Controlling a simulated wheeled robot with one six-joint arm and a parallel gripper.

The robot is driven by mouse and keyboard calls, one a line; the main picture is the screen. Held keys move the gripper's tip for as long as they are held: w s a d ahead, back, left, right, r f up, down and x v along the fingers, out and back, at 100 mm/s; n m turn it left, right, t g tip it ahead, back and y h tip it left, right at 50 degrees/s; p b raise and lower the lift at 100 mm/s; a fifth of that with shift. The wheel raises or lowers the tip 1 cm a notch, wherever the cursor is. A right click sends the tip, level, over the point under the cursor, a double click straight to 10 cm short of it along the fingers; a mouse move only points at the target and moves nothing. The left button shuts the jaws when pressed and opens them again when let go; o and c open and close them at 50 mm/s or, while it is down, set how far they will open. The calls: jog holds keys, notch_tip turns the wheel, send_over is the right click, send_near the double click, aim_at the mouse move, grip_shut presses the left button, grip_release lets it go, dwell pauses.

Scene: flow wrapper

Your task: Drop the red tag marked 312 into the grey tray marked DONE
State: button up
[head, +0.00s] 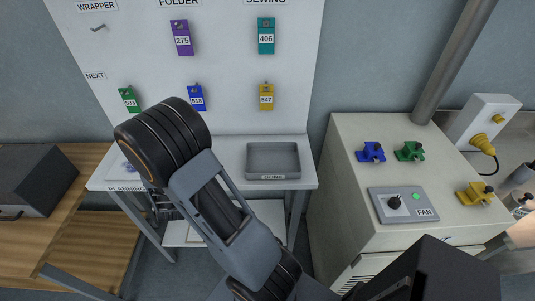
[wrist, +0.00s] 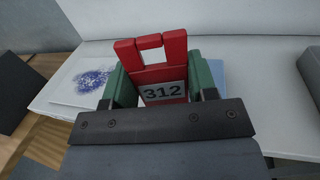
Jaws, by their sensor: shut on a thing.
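The red tag marked 312 (wrist: 158,72) shows upright in the wrist view, with a rectangular opening near its top. My gripper (wrist: 160,85) is shut on it, with a green finger on either side. The tag and my gripper's fingers are hidden behind my arm in the head view. The grey tray marked DONE (head: 273,177) sits on the white table, to the right of my arm in the head view, and looks empty. A grey edge at the right of the wrist view (wrist: 312,72) appears to be the tray.
The white table (head: 225,152) stands against a board with hanging purple, teal, green, blue and yellow tags. A sheet with a blue scribble (wrist: 92,80) lies on the table. A cabinet (head: 350,160) with a FAN switch box (head: 403,204) stands to the right.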

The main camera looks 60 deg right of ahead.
jog(key=s+d+r+m+g+h+p, duration=0.2)
jog(key=s+d+m+g+h, duration=0.25)
jog(key=d, duration=0.45)
jog(key=s+d+r+m+g+h+p, duration=0.2)
jog(key=s+d+m+g, duration=0.2)
jog(key=s+d+g, duration=0.4)
jog(key=s+d+r+m+g+y+p, duration=0.25)
jog(key=s+d+m+g, duration=0.35)
jog(key=s+d+g, duration=0.35)
notch_tip(320, 180, down, 7)
jog(key=b, duration=0.3)
jog(key=shift+s+a+b, duration=0.25)
jog(key=shift+b, duration=0.1)
jog(key=shift+r+m, duration=0.15)
jog(key=shift+m, duration=0.1)
jog(key=o, duration=1)
